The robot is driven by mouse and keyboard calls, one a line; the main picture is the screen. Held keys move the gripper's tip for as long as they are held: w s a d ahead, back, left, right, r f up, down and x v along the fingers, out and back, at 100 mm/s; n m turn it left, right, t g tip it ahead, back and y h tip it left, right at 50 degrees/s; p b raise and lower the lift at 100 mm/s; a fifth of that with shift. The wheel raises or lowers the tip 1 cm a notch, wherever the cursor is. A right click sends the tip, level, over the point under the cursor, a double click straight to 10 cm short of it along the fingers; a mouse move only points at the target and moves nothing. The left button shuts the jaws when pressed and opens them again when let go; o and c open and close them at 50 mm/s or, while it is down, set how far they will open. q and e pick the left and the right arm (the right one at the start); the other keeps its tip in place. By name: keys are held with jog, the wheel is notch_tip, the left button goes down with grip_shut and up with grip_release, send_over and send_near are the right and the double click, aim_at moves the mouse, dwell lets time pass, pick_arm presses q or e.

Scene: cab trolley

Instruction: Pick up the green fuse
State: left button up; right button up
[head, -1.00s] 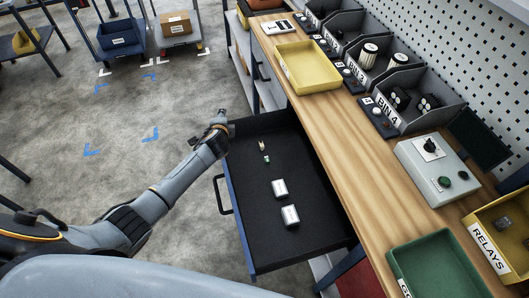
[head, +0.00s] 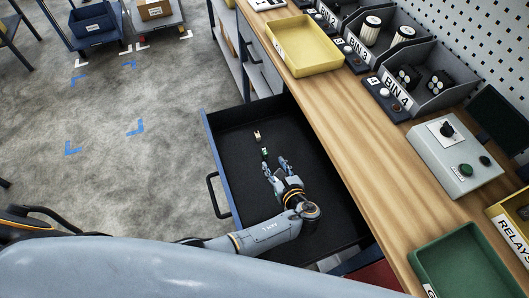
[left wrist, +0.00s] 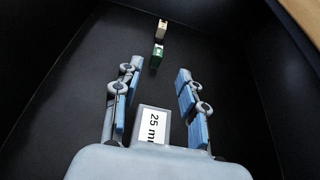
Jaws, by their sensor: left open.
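The green fuse (head: 265,152) lies on the black floor of the open drawer (head: 236,150). In the left wrist view the green fuse (left wrist: 157,54) is just beyond the fingertips, roughly in line with the gap between them. My left gripper (head: 276,165) is inside the drawer, open and empty, its fingers pointing toward the fuse. In the left wrist view the open fingers (left wrist: 160,70) show blue pads. A beige fuse (head: 257,135) lies just beyond the green one. My right gripper is not in view.
The drawer walls surround the gripper. The wooden worktop (head: 340,125) runs along the right with a yellow tray (head: 304,68).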

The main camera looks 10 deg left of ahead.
aim_at(266, 153)
pick_arm(q)
jog(key=x, duration=0.7)
jog(key=shift+a+f, duration=0.15)
grip_shut()
